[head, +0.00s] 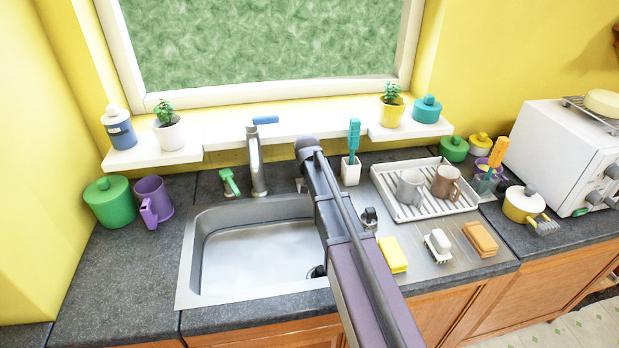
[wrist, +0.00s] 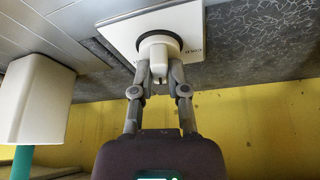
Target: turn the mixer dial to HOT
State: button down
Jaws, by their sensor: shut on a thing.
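The mixer dial (wrist: 158,46) is a round white knob with a dark ring and a raised grip. It sits on a square white plate (wrist: 116,32) in the wrist view. The dial's setting cannot be read. In the head view my arm hides the dial and the fingers.
A white holder (head: 350,172) with a teal brush (head: 354,138) stands close to the right of my arm. The tap (head: 257,165) and sink (head: 188,262) lie to the left. A dish rack (head: 389,207) with mugs, a yellow sponge (head: 392,254) and a scrubbing brush (head: 438,244) are to the right.

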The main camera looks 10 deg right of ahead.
jog(key=m+h, duration=0.1)
jog(key=m, duration=0.1)
jog(key=m+g, duration=0.1)
jog(key=m, duration=0.2)
jog(key=shift+a+h, duration=0.1)
jog(key=shift+h, duration=0.3)
jog(key=shift+m+g+h, duration=0.4)
jog(key=shift+m+g, duration=0.2)
jog(key=shift+m, duration=1.4)
jog(key=c, duration=0.6)
grip_release()
jog(key=shift+c, duration=0.2)
jog(key=shift+a, duration=0.1)
